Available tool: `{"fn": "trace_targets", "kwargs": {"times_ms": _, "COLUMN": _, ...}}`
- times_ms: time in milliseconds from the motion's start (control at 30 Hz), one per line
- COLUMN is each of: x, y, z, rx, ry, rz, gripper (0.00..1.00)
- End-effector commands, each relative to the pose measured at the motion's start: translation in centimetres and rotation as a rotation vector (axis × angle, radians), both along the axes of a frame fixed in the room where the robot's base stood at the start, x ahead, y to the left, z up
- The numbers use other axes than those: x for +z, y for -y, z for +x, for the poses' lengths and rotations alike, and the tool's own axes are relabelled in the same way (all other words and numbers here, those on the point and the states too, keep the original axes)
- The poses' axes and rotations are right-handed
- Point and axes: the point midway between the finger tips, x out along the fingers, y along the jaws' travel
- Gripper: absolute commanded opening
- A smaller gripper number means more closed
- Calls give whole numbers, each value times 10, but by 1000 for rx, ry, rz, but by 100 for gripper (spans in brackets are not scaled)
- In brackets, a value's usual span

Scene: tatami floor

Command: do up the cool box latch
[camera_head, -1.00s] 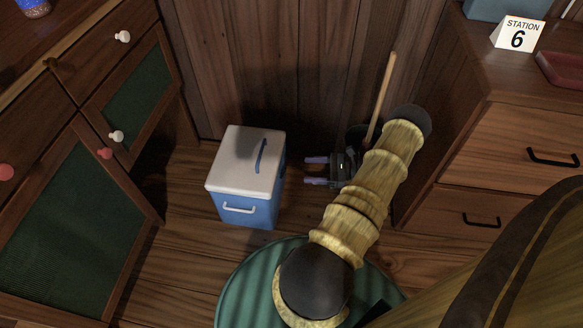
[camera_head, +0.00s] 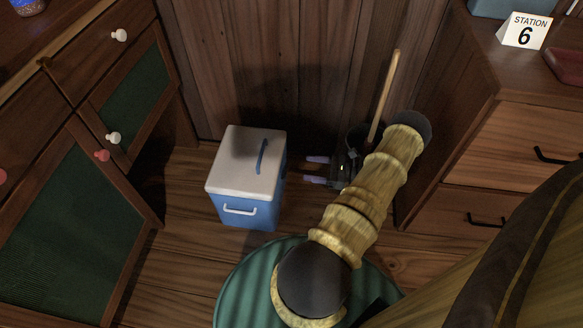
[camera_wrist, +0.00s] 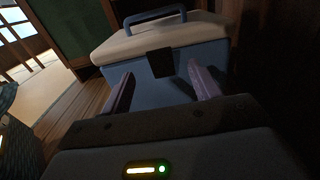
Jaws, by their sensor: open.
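The cool box (camera_head: 230,205) stands on the wooden floor, with a blue body, a white lid (camera_head: 240,150) that looks down, and a blue carry handle (camera_head: 262,156) on top. Its dark latch (camera_wrist: 160,63) shows in the wrist view, on the side facing my gripper, at and below the lid edge. I cannot tell whether it is fastened. My gripper (camera_head: 307,170) is to the right of the box in the head view, its purple fingers apart and pointing at it. In the wrist view the open fingers (camera_wrist: 161,70) flank the latch, with nothing between them. The latch is hidden in the head view.
A wooden cabinet (camera_head: 75,215) with green panels stands left, and a drawer unit (camera_head: 510,145) stands right. A wooden wall (camera_head: 290,70) is close behind. A wooden stick (camera_head: 384,95) rises beside my arm. Bare floor (camera_head: 180,260) lies in front of the box.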

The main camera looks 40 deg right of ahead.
Motion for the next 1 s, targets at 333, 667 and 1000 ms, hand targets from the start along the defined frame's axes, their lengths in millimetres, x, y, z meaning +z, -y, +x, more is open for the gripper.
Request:
{"fn": "trace_targets", "kwargs": {"times_ms": 333, "x": -3, "y": -41, "z": 45, "rx": 22, "ry": 1, "rz": -1, "gripper": 62}}
{"fn": "trace_targets", "kwargs": {"times_ms": 667, "x": 0, "y": -48, "z": 53, "rx": 19, "ry": 0, "rz": 0, "gripper": 62}}
{"fn": "trace_targets", "kwargs": {"times_ms": 1000, "x": 0, "y": -47, "z": 52, "rx": 17, "ry": 0, "rz": 0, "gripper": 17}}
